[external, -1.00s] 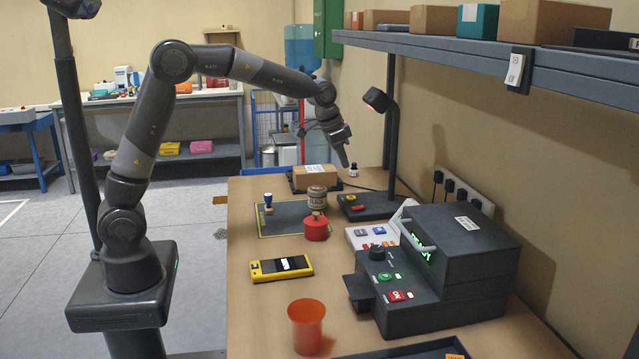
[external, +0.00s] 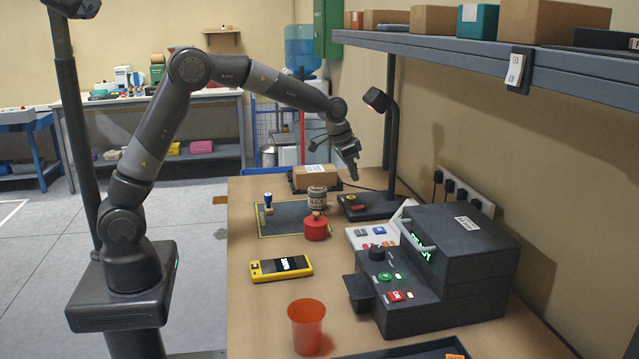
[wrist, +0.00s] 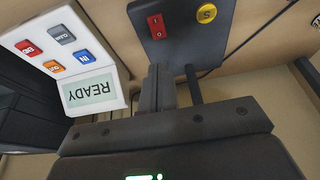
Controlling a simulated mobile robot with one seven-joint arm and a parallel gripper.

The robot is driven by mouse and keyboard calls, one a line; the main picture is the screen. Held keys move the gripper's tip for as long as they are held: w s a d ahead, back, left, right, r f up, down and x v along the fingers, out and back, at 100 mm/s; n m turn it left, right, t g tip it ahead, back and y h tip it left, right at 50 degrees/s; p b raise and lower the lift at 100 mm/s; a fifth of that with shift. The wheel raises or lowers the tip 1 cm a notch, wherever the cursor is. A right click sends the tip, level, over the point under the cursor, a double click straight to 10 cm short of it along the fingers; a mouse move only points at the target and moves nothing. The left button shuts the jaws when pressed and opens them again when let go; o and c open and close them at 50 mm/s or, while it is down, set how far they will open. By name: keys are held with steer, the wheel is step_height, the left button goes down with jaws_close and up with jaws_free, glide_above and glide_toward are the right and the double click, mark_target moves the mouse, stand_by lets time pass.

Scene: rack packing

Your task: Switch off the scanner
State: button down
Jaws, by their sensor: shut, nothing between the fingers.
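The scanner is a dark stand with a flat base (external: 372,211), a tall post and an angled head (external: 377,99) with a red glow. In the wrist view its base (wrist: 182,42) carries a red rocker switch (wrist: 157,25) and a round yellow button (wrist: 206,13). My gripper (external: 354,176) is above the table, just behind and above the scanner base in the external view. In the wrist view my gripper (wrist: 160,70) has its fingers together and empty, with the tips just below the base in the picture. I cannot tell whether they touch it.
A white keypad terminal reading READY (wrist: 92,90) is beside the scanner base. A black machine (external: 450,260) stands nearer the front. A jar (external: 317,197), a red weight (external: 316,230), a yellow handheld device (external: 281,268) and an orange cup (external: 307,325) stand left. A shelf (external: 480,50) overhangs the right side.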

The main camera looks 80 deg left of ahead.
mark_target(361, 206)
steer(key=x, duration=0.7)
steer(key=shift+s+f, duration=0.15)
steer(key=shift+f, duration=0.85)
steer(key=shift+f, duration=0.2)
steer(key=shift+s+f, duration=0.1)
steer(key=shift+s, duration=0.65)
steer(key=w+v, duration=0.1)
steer(key=v, duration=1.3)
steer(key=shift+r, duration=0.25)
